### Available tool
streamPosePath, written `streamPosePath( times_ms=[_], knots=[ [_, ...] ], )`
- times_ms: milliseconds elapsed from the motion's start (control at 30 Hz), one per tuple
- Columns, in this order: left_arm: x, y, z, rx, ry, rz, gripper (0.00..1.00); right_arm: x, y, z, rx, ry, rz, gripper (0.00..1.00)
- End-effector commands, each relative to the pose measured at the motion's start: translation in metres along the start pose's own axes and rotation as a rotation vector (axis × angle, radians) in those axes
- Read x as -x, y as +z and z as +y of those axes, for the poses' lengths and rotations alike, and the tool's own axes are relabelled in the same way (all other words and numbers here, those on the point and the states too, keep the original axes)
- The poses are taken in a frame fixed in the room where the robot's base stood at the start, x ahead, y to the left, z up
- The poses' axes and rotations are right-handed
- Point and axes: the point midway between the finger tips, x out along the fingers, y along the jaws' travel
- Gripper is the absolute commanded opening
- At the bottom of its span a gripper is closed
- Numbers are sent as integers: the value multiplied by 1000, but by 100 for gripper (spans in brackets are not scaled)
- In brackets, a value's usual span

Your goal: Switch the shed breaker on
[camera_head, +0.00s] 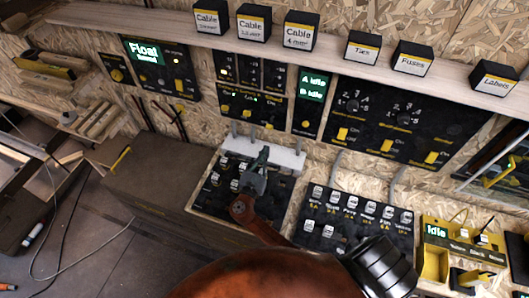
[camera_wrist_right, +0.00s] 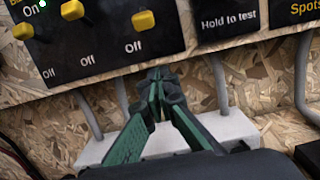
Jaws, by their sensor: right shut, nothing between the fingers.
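In the right wrist view the green-fingered gripper (camera_wrist_right: 159,78) points at the wall, just below a black panel (camera_wrist_right: 100,45) with yellow levers (camera_wrist_right: 143,20) marked On and Off. My left gripper is out of view.
A pale box (camera_head: 288,158) with grey conduits is behind the right gripper. A wooden shelf (camera_head: 160,24) with labelled black boxes runs above. A panel of larger switches (camera_head: 395,122) is at upper right. A yellow-and-black station (camera_head: 462,243) showing "Idle" stands at right.

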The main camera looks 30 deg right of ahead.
Motion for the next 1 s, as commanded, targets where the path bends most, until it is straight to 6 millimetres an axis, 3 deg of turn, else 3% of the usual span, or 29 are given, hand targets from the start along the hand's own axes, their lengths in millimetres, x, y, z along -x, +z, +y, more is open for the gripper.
streamPosePath(
  times_ms=[333, 600, 1000],
  knots=[
    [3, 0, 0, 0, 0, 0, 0, -72, 2, 0, 1, 0, -3, 0],
    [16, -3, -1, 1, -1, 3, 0, -57, 35, 0, -1, 0, 0, 0],
    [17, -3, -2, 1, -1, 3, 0, -55, 38, 0, 0, 1, 0, 0]
  ],
)
